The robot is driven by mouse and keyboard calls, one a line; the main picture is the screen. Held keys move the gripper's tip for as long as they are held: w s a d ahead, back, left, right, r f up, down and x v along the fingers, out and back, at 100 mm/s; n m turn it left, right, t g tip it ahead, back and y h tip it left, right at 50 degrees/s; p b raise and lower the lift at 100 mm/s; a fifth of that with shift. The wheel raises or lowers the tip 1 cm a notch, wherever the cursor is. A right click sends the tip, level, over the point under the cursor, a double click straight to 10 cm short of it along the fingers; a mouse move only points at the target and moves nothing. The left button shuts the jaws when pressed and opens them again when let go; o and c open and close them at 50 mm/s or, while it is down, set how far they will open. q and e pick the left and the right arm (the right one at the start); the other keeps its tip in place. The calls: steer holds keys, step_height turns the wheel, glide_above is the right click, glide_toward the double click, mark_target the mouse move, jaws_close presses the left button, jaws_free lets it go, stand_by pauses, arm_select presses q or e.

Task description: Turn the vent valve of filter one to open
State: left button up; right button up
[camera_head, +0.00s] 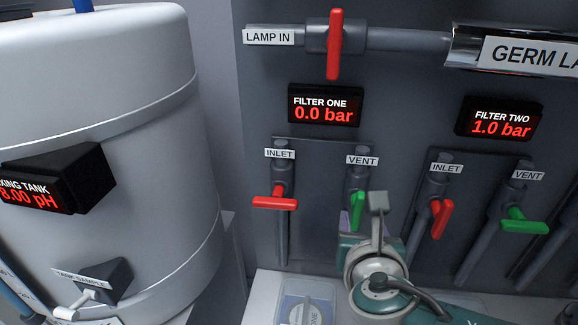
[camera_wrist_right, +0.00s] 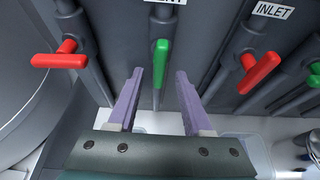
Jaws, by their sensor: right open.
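The green handle of filter one's vent valve (camera_head: 357,211) sits on a grey pipe under a VENT label. It points roughly up and down, in line with its pipe, and shows clearly in the right wrist view (camera_wrist_right: 160,62). My right gripper (camera_wrist_right: 160,75) is open, its two purple fingers to the left and right of the handle in that view. I cannot tell whether the tips reach past it. In the head view my right gripper (camera_head: 361,215) and wrist hide the area below the handle. The filter one display (camera_head: 324,106) reads 0.0 bar. My left gripper is out of view.
Filter one's red inlet handle (camera_head: 275,202) lies crosswise to the left. Filter two's red inlet handle (camera_head: 441,218) and green vent handle (camera_head: 521,220) are to the right. A red lamp-in handle (camera_head: 335,43) is above. A large mixing tank (camera_head: 150,150) stands left.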

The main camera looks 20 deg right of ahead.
steer(key=v, duration=0.4)
steer(key=shift+s+a+r+p, duration=0.15)
steer(key=shift+s+a+p, duration=0.15)
steer(key=shift+p, duration=0.1)
steer(key=shift+d, duration=0.1)
